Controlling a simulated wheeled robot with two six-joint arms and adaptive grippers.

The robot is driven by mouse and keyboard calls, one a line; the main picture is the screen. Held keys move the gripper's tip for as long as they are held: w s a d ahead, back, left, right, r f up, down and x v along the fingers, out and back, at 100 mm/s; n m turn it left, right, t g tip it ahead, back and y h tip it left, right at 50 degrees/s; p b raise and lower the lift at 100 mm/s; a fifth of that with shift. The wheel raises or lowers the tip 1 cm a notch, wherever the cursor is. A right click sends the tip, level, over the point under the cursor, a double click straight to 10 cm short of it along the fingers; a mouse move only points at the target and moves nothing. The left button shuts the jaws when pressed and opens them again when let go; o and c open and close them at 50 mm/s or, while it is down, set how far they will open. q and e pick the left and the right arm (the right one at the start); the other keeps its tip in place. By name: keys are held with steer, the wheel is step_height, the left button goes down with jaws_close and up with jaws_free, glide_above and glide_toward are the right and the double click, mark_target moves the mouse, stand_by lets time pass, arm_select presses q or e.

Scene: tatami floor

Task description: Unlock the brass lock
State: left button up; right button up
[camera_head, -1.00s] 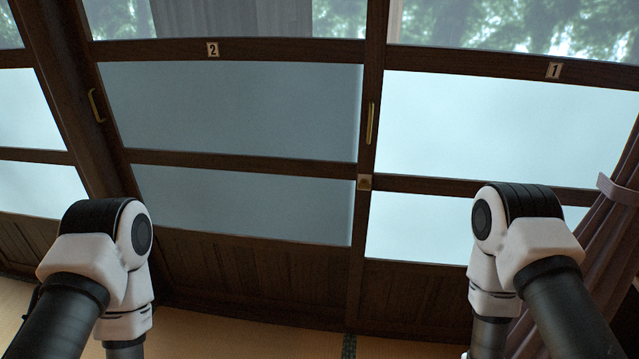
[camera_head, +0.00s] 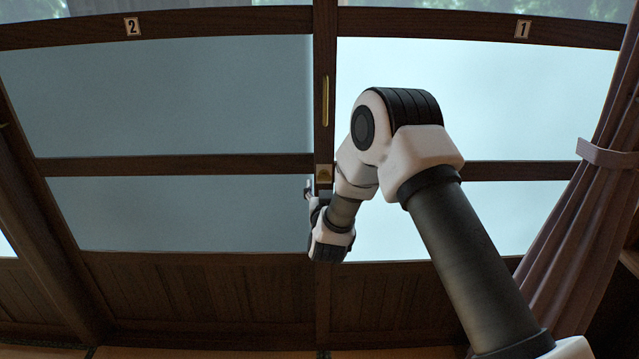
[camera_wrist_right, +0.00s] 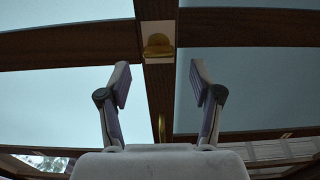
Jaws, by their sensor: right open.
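The brass lock (camera_head: 323,173) is a small brass piece on a pale plate, on the dark post between the two sliding doors. In the right wrist view the lock (camera_wrist_right: 158,45) shows a rounded knob or latch. My right gripper (camera_head: 308,188) is close to the post, just below and left of the lock, partly hidden by its own arm. In the wrist view my right gripper (camera_wrist_right: 160,80) has its fingers spread and nothing between them. The lock lies beyond the fingertips, lined up with the gap, with no contact visible. My left gripper is out of view.
A long brass handle (camera_head: 325,101) is on the post above the lock. The door panel labelled 2 (camera_head: 133,26) is left, the one labelled 1 (camera_head: 523,28) right. A tied brown curtain (camera_head: 570,235) hangs at the right. Space left of the post looks clear.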

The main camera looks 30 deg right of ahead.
mark_target(324, 179)
steer(key=x, duration=0.4)
steer(key=shift+c, duration=0.3)
steer(key=c, duration=1.1)
